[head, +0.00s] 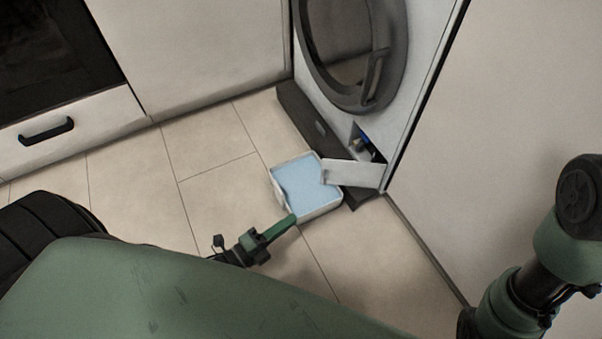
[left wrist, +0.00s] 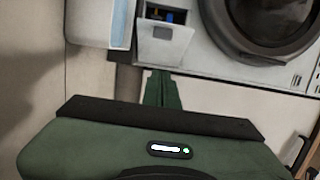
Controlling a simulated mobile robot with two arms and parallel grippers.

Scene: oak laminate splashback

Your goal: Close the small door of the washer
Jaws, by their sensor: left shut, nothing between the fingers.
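The washer (head: 341,122) stands at the upper right of the head view. Its small door (head: 354,173), a white flap low on the front, hangs open below a recess with blue and dark parts. In the left wrist view the open small door (left wrist: 163,42) is just beyond my fingertips. My left gripper (head: 293,218), with green fingers, is shut and empty. In the head view its tips overlap the near edge of a tray; whether they touch it I cannot tell. The left wrist view shows the closed fingers (left wrist: 162,76) pointing towards the small door. My right gripper is out of view.
A white tray (head: 330,207) with a light blue inside lies in front of the washer, beside the small door. The washer's round door (head: 380,85) looks shut. A dark plinth (head: 305,122) runs below it. A pale panel (head: 510,110) stands right. Tiled floor is free at left.

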